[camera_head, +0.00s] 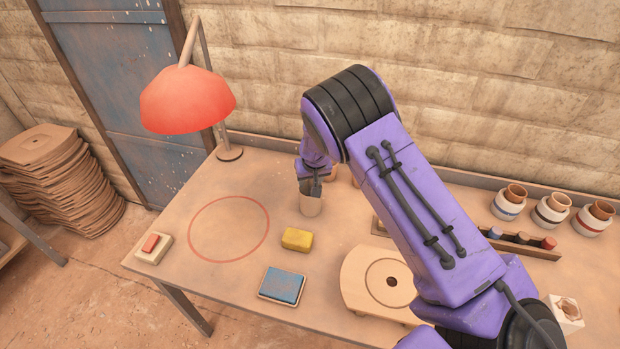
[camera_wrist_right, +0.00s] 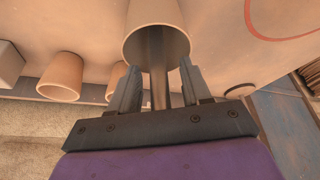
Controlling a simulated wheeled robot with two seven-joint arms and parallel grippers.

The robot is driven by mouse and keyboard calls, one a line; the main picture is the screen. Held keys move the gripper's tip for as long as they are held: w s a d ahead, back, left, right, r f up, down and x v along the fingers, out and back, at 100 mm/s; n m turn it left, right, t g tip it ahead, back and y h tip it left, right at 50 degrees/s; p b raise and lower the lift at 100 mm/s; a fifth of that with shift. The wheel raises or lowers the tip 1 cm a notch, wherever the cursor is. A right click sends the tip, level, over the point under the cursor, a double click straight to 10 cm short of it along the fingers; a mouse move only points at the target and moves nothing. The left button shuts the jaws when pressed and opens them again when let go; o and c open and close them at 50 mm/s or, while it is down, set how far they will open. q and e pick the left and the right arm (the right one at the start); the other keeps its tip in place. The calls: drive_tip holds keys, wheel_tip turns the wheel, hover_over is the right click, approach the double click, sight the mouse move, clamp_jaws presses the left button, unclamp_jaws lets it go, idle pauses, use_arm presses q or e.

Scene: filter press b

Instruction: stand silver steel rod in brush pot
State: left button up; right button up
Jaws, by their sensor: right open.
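The brush pot (camera_head: 311,207) is a tan cup standing on the table behind the yellow block. In the right wrist view its round mouth (camera_wrist_right: 136,42) faces the camera. The silver steel rod (camera_wrist_right: 158,75) runs from inside the pot out between the fingers of my right gripper (camera_wrist_right: 159,68). A gap shows on each side of the rod, so the fingers are open around it. In the head view my right gripper (camera_head: 311,187) is just above the pot's rim, and I cannot make out the rod there. The rod's lower end is hidden inside the pot. My left gripper is out of view.
A yellow block (camera_head: 297,239), a blue pad (camera_head: 282,285) and a wooden stand (camera_head: 364,283) are nearer the front. Other cups (camera_wrist_right: 62,77) stand near the pot. A red lamp (camera_head: 187,100) is at left. The red circle's inside (camera_head: 229,228) is clear.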

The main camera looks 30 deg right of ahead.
drive_tip(key=b+v, duration=0.1)
drive_tip(key=v, duration=1.1)
drive_tip(key=shift+r, duration=0.15)
